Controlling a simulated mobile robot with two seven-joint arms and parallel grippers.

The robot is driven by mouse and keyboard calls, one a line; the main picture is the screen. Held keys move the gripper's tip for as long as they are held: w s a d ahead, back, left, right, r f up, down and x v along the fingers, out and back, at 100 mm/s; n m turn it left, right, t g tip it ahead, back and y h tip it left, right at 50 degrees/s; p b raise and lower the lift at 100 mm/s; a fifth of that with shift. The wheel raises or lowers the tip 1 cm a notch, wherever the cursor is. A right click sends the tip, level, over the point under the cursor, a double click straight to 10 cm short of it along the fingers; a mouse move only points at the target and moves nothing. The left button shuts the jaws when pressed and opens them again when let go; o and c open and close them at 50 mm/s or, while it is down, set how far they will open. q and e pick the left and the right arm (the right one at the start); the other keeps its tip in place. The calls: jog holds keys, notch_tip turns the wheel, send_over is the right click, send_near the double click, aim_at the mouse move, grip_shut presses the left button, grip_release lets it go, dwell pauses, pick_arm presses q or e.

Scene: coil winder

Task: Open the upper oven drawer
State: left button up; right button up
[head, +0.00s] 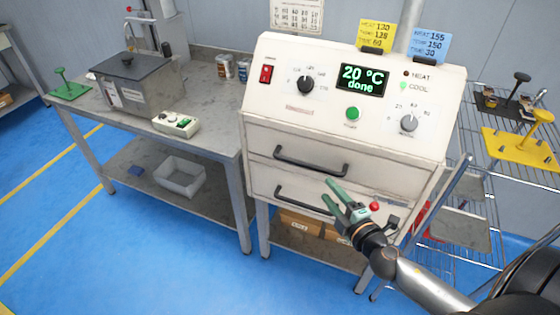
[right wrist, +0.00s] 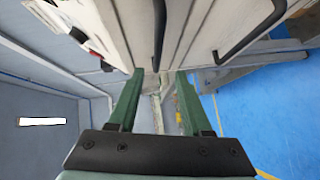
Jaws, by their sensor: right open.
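The oven (head: 335,105) is a cream cabinet with a sloped control panel and two drawers below it. The upper drawer (head: 365,173) looks closed, with a dark bar handle (head: 310,161). The lower drawer looks closed too, with its own handle (head: 303,201). My right gripper (head: 327,189), with green fingers, is open and empty in front of the drawers, below and right of the upper handle in the head view. In the right wrist view the upper handle (right wrist: 158,38) lies beyond the gap between the fingertips (right wrist: 159,75), apart from them. My left gripper is not in view.
The display reads 20 °C done. A grey bench (head: 215,120) with a metal tank (head: 140,92) stands left. A wire rack (head: 490,185) with a yellow fixture (head: 520,148) stands close on the right. Blue floor (head: 150,250) is free in front.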

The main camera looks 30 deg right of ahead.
aim_at(310, 168)
jog(key=w, duration=0.4)
jog(key=w+f, duration=0.1)
jog(key=w, duration=0.3)
jog(key=w+d+p, duration=0.1)
jog(key=w, duration=0.3)
jog(key=shift+w+f, duration=0.2)
jog(key=shift+f, duration=0.05)
jog(key=shift+c, duration=0.2)
grip_shut()
dwell(1.0)
